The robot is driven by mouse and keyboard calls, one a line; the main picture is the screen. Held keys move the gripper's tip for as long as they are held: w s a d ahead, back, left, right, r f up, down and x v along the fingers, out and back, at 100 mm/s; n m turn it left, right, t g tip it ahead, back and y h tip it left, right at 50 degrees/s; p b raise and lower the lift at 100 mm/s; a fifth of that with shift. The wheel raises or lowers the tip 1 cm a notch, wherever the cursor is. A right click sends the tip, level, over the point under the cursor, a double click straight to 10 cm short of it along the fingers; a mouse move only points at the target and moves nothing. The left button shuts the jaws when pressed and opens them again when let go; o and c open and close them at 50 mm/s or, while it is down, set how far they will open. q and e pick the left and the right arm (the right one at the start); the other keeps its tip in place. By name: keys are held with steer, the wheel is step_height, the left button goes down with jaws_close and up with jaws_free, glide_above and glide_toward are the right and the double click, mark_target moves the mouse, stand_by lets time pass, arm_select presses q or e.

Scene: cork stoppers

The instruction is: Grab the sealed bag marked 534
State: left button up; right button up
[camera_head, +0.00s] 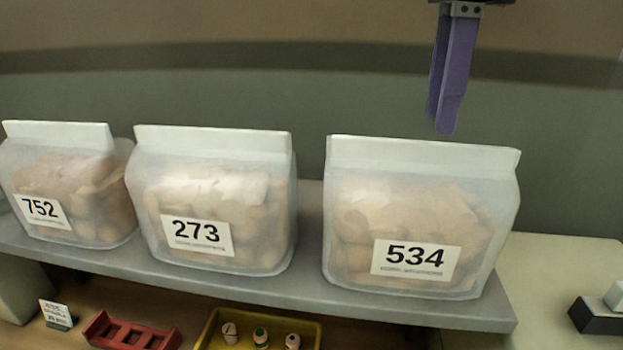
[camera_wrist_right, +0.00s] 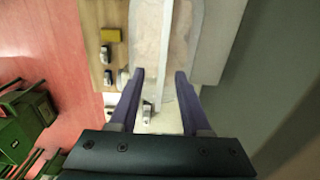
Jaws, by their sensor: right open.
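The sealed bag marked 534 (camera_head: 415,215) stands upright at the right end of a grey shelf in the head view. It is translucent with tan stoppers inside, a pale flat top seal and a white label. My right gripper (camera_head: 446,130) hangs fingers-down just above its top seal, right of the middle, open and empty. In the right wrist view a pale bag (camera_wrist_right: 150,35) lies beyond my parted purple fingers (camera_wrist_right: 158,75). My left gripper is not in view.
Bag 273 (camera_head: 215,205) and bag 752 (camera_head: 70,190) stand on the grey shelf (camera_head: 310,275) to the left. Below are a red rack (camera_head: 130,332) and a yellow tray (camera_head: 213,335) with small stoppers. A black block (camera_head: 597,318) sits at lower right.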

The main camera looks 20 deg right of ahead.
mark_target(424, 143)
steer(key=f+p, duration=0.2)
steer(key=p, duration=0.1)
steer(key=shift+w+a, duration=0.2)
steer(key=shift+a, duration=0.05)
step_height(424, 143, down, 3)
steer(key=shift+w+a+f+p, duration=0.1)
steer(key=shift+w+f+p, duration=0.05)
steer(key=shift+p, duration=0.55)
steer(key=shift+f, duration=0.1)
jaws_close()
stand_by(0.5)
